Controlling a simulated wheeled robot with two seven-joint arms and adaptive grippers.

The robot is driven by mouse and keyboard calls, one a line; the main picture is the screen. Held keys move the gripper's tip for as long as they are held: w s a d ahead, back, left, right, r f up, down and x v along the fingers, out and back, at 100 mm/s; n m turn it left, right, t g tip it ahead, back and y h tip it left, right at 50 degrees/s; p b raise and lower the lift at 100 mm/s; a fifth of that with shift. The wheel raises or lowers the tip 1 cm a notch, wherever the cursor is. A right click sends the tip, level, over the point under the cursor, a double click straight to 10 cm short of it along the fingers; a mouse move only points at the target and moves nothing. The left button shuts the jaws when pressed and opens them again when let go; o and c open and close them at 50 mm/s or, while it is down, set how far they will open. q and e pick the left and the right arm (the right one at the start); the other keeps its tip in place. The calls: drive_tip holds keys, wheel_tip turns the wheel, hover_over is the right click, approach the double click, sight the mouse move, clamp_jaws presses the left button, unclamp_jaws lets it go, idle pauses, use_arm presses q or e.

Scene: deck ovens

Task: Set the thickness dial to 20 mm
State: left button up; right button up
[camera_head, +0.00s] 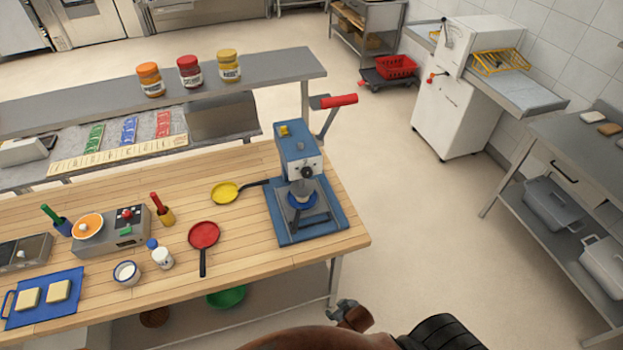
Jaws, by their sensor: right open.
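A white floor machine (459,92) stands at the upper right, with a yellow wire guard (497,62) over its bed. A dark lever shows near its top, and a red-knobbed handle (434,77) is on its left side. I cannot make out a thickness dial or a 20 mm mark on it. A blue tabletop machine (297,153) with a dark round knob (307,172) stands at the worktable's right end; no scale is readable there. My left gripper is out of view.
The wooden worktable (120,215) holds a red pan (203,236), a yellow pan (225,193), a hotplate unit (125,228) and a blue board (60,310). A steel table (575,150) stands at the right. Open floor (420,220) lies between them.

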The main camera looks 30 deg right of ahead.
sight(308, 176)
drive_tip(key=w+d+r+t+h+p, duration=0.15)
drive_tip(key=w+r, duration=0.25)
drive_tip(key=r, duration=0.8)
drive_tip(key=w+d+r+m+t+p, duration=0.15)
drive_tip(key=w+r, duration=0.25)
drive_tip(key=r, duration=0.8)
drive_tip(key=w+d+r+t+p, duration=0.1)
drive_tip(key=w+r+t, duration=0.2)
drive_tip(key=r, duration=0.9)
drive_tip(key=w+a+r+t+h, duration=0.1)
drive_tip(key=w+r+t, duration=0.5)
drive_tip(key=w+r, duration=0.5)
drive_tip(key=shift+n, duration=0.25)
drive_tip(key=w, duration=0.1)
drive_tip(key=w+r+p, duration=0.1)
drive_tip(key=w, duration=0.1)
drive_tip(key=w+d+r, duration=0.1)
drive_tip(key=shift+w+r, duration=0.1)
drive_tip(key=shift+w, duration=0.3)
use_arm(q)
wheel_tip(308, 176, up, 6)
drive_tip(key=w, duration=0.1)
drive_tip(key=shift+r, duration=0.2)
use_arm(e)
drive_tip(key=shift+w+d, duration=0.15)
drive_tip(key=shift+w, duration=0.25)
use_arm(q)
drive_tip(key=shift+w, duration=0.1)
use_arm(e)
drive_tip(key=c, duration=1.2)
